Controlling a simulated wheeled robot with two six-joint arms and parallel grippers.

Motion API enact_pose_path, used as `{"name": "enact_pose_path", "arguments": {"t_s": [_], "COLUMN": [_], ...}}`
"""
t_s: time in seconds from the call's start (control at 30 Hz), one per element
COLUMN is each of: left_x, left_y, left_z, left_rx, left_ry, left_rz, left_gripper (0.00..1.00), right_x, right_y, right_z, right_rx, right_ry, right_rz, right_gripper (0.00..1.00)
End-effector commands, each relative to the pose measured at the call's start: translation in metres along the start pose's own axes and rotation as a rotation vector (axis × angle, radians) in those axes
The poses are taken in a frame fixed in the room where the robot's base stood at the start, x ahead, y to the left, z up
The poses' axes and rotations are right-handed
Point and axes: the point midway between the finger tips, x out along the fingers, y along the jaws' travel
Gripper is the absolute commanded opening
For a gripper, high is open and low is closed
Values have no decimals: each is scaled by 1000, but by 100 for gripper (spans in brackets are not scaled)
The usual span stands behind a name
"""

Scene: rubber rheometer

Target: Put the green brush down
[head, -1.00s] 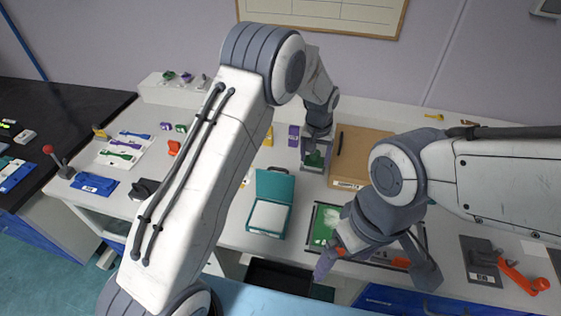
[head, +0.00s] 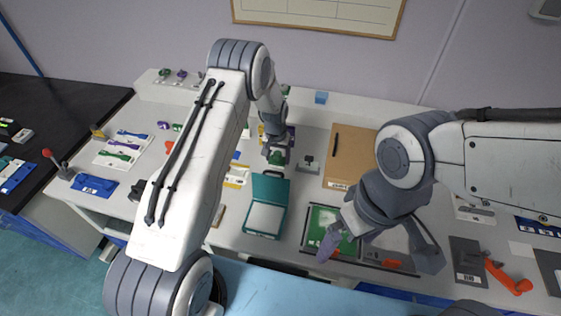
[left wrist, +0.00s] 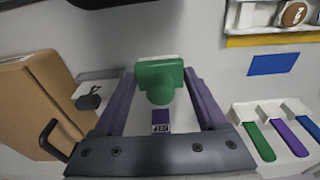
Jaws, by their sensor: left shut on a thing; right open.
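My left gripper (head: 276,160) is shut on the green brush (left wrist: 160,79). In the left wrist view the brush sits between the two purple fingers, its rounded part toward the camera. My right gripper (head: 377,258) is open over the front of the bench, near a tray with a green panel (head: 322,222).
The teal case (head: 268,190) stands open in front of my left gripper. A grey holder (head: 308,164) and a brown board (head: 352,157) lie to its right. In the left wrist view, a white rack (left wrist: 272,112) holds green, purple and blue handled tools.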

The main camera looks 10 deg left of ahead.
Motion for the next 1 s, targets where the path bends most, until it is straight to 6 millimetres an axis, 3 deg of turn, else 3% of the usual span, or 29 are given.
{"name": "enact_pose_path", "arguments": {"t_s": [0.3,0.7,0.73,0.77,1.0], "left_x": [35,41,39,39,39], "left_y": [3,5,5,5,4], "left_z": [5,5,5,5,5], "left_rx": [4,5,5,5,5], "left_ry": [-3,-2,-2,-2,-2], "left_rz": [0,0,0,0,0], "left_gripper": [30,30,86,97,100], "right_x": [-20,-13,-15,-16,-16], "right_y": [-2,-1,-1,-1,-1], "right_z": [-1,-1,-1,-1,-1], "right_rx": [-3,-3,-3,-3,-2], "right_ry": [0,0,0,0,0], "right_rz": [0,0,0,0,0], "right_gripper": [100,100,100,100,100]}}
